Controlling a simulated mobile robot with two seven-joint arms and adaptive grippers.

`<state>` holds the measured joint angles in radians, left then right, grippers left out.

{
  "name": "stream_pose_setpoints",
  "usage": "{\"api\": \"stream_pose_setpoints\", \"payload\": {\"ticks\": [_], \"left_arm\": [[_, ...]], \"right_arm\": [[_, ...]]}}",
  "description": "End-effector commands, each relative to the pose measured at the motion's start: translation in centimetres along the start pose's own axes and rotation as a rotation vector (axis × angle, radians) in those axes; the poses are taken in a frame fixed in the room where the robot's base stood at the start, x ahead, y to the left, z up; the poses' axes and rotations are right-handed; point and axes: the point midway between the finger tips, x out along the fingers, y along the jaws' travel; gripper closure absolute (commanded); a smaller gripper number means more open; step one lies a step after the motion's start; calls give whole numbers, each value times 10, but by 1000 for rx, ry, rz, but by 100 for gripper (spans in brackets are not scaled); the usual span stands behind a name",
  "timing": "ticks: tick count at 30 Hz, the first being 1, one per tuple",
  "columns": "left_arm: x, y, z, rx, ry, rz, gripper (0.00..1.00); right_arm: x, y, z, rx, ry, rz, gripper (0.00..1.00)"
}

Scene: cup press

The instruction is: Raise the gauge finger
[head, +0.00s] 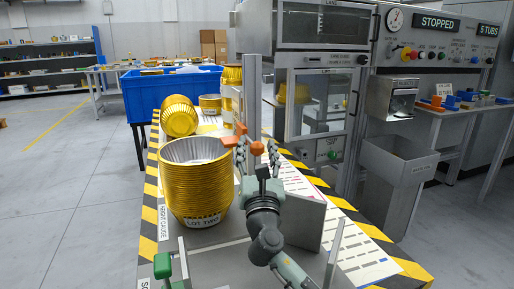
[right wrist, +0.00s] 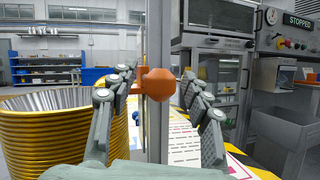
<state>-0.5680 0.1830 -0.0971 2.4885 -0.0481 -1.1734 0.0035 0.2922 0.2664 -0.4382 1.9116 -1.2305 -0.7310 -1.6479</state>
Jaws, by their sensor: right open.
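The gauge's orange finger (head: 231,141) sits on a tall grey post (head: 252,95), just above and beside the rim of a stack of gold foil tubs (head: 197,185) labelled LOT TWO. An orange knob (head: 258,148) sticks out from it towards me. My right gripper (head: 257,158) is open at the post, with one finger on each side of the knob. In the right wrist view the knob (right wrist: 161,84) shows between the spread fingertips (right wrist: 160,92), with gaps on both sides. My left gripper is not in view.
A press cabinet (head: 318,105) and a panel reading STOPPED (head: 436,22) stand to the right. A green-handled fixture (head: 162,265) is at the near left.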

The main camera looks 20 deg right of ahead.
Motion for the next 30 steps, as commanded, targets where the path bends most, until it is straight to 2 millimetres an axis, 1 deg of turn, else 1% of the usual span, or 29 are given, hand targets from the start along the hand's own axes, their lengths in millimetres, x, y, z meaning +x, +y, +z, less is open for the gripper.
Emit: {"api": "stream_pose_setpoints", "payload": {"ticks": [8, 20, 30], "left_arm": [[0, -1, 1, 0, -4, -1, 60], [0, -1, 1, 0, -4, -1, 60], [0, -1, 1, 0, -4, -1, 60]], "right_arm": [[2, 0, 0, 1, 1, 0, 51], [2, 0, 0, 1, 1, 0, 100], [2, 0, 0, 1, 1, 0, 100]]}}
